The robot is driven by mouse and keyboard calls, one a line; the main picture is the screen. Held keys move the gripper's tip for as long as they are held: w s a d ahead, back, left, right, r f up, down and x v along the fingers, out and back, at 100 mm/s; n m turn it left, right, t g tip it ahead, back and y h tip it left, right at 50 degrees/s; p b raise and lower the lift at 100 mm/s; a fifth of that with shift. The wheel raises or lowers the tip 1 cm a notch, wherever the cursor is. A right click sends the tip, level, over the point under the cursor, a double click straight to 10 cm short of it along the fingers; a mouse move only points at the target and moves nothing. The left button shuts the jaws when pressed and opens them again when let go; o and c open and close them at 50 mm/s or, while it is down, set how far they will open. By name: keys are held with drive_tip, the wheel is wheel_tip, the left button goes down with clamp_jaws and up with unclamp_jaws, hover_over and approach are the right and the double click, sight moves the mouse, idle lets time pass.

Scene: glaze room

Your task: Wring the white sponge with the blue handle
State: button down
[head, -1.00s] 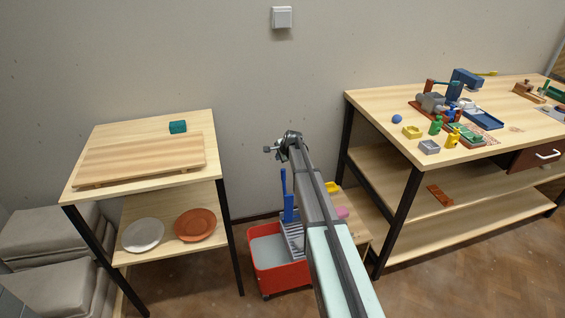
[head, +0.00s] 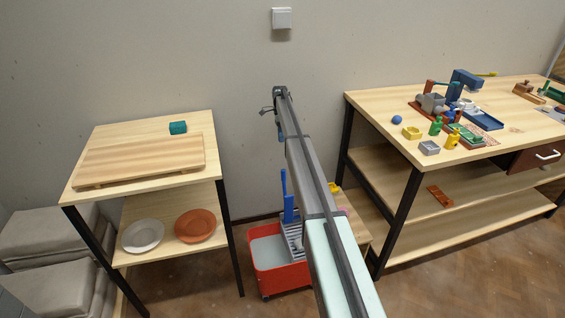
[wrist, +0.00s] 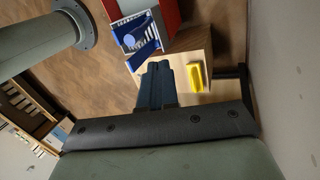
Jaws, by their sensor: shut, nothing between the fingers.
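The blue handle (head: 287,196) stands upright at the grey slatted wringer (head: 294,232) on the red bucket (head: 281,280). In the wrist view the wringer (wrist: 146,50) shows near the top, with the round blue end of the handle (wrist: 129,40) seen from above. I cannot make out a white sponge in either view. My gripper (head: 265,110) is high above the bucket, near the wall, and small in the head view. In the wrist view its dark blue fingers (wrist: 158,68) are together and empty, over the small wooden stand, apart from the handle. My arm hides part of the bucket.
A low wooden stand (head: 355,232) is beside the bucket, partly behind my arm. A yellow block (wrist: 195,77) lies on it. A wooden table (head: 110,137) with a board is at left. A larger workbench (head: 372,105) with several tools is at right.

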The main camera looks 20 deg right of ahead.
drive_tip(key=s+a+f, duration=0.1)
drive_tip(key=s+f, duration=0.6)
drive_tip(key=f, duration=0.2)
drive_tip(key=shift+s+a+f, duration=0.25)
idle(0.4)
